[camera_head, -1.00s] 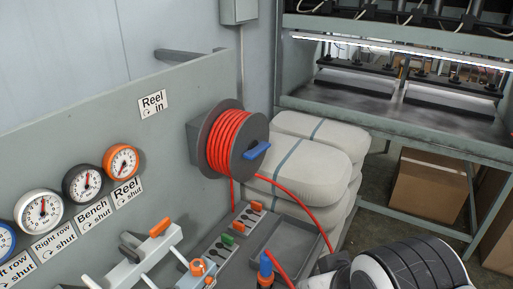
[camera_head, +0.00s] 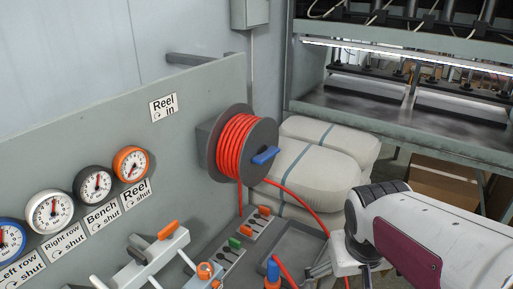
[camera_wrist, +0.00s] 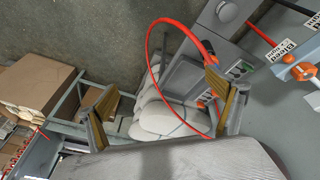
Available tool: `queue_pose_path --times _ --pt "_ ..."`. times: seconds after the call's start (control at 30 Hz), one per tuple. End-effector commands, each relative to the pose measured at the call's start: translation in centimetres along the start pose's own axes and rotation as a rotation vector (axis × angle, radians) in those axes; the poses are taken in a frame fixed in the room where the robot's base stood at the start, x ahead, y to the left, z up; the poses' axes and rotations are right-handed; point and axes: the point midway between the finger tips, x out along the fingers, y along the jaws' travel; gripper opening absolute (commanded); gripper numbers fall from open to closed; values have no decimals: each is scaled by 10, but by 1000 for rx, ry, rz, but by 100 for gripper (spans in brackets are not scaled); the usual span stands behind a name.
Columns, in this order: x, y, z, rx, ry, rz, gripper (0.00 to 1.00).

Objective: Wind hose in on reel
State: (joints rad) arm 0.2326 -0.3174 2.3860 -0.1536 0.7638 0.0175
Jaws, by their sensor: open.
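The reel (camera_head: 246,145) is mounted on the grey panel with red hose (camera_head: 233,150) wound in several turns on its drum. A blue handle (camera_head: 264,155) sticks out from its front face. The hose's free length hangs from the reel and loops down to the right; it also shows as a red loop in the wrist view (camera_wrist: 151,55). My gripper (camera_wrist: 162,98) is open and empty, its two fingers well apart. In the head view it is low at the right, below and apart from the reel, and only partly seen. A sign reading "Reel in" (camera_head: 163,107) is above the reel's left.
Dials (camera_head: 97,185) and labels line the panel at left. Valves with orange handles (camera_head: 168,230) and a switch tray (camera_head: 240,240) lie below. Pale sacks (camera_head: 310,165) stand behind the reel, with a press (camera_head: 400,100) beyond. Open air lies in front of the reel.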

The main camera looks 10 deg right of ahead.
Motion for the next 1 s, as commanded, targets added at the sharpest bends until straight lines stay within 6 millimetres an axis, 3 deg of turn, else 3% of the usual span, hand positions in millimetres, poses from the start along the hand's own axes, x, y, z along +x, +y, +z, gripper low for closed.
queue_pose_path --times 0.6,1.0 --pt "74 84 -134 -30 214 146 93" --pt "120 111 -229 -105 455 126 93"
